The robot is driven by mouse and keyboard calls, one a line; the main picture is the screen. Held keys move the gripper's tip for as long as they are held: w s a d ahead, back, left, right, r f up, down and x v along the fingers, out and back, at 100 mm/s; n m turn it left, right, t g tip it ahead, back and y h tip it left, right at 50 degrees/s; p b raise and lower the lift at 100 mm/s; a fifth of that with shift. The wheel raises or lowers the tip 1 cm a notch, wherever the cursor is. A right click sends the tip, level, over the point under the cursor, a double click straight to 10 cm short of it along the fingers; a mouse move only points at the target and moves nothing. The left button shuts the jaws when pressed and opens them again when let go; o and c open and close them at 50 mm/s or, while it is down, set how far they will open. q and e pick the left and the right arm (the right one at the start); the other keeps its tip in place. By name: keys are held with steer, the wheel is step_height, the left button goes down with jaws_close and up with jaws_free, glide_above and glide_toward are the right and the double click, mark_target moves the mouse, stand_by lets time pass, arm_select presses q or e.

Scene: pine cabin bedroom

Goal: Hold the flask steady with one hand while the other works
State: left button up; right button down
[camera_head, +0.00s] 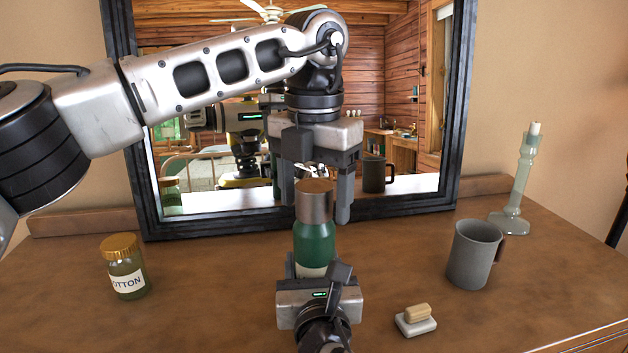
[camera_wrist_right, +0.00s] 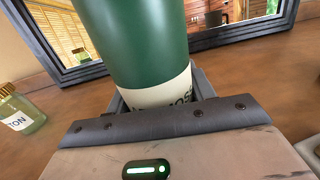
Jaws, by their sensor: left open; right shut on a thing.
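The green flask (camera_head: 314,243) stands upright on the wooden dresser top, with a metal and brown cap (camera_head: 314,200) on it. My right gripper (camera_head: 312,274) is shut on the flask low on its body, around the pale label band. In the right wrist view the flask (camera_wrist_right: 135,40) fills the upper middle, and the label is partly hidden by the gripper. My left gripper (camera_head: 314,205) points down from above, open, with its fingers on either side of the cap. I cannot tell whether the fingers touch the cap.
A cotton jar (camera_head: 126,275) with a gold lid stands to the left. A grey mug (camera_head: 472,257), a soap dish (camera_head: 416,326) with soap and a glass candlestick (camera_head: 514,190) are to the right. A dark-framed mirror (camera_head: 400,205) stands behind the flask.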

arm_select(q)
step_height(320, 180, up, 12)
stand_by(0.5)
arm_select(e)
steer(key=shift+c, duration=2.3)
jaws_free()
arm_select(q)
steer(key=shift+f+b, duration=0.3)
steer(key=shift+f, duration=0.05)
arm_select(e)
steer(key=s, duration=0.5)
steer(key=s+d, duration=0.1)
steer(key=s, duration=1)
steer(key=shift+d, duration=0.25)
steer(key=shift+f, duration=0.1)
